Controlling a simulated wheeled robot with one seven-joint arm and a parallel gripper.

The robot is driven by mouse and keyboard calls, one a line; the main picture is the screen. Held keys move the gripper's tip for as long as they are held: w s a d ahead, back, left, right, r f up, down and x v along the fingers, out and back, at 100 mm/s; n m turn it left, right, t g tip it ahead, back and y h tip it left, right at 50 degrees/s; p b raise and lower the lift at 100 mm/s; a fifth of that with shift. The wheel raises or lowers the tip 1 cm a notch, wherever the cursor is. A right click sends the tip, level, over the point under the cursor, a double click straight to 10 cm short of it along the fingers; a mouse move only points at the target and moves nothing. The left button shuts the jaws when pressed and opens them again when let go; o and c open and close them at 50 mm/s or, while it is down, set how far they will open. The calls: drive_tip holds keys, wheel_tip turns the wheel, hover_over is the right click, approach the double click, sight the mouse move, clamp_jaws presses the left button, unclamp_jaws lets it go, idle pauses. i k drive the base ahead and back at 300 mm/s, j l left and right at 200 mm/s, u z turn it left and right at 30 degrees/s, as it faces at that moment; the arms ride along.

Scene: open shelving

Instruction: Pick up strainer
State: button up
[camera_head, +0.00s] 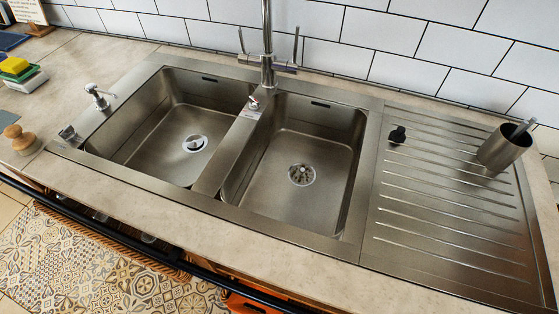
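No hand-held sieve shows. In the left basin (135,128) of the steel sink, a round shiny metal piece (195,143) sits over the drain; it looks like a sink strainer or plug. In the right basin (268,150), a round metal drain fitting (301,174) with dark holes sits flat in the floor; it may also be a strainer. I cannot tell which one is the strainer, or if either lifts out. My gripper is not in view.
A tall tap (267,45) rises behind the basins, with a small fitting (254,104) on the divider. A soap dispenser (98,96) stands left. The ribbed drainboard (440,220) holds a black stopper-like piece (397,134) and a metal cup (502,150). A wooden brush (20,138) and sponges (18,70) lie left.

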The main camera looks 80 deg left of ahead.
sight(300, 174)
drive_tip(key=u, duration=1.7)
drive_tip(key=i, duration=0.3)
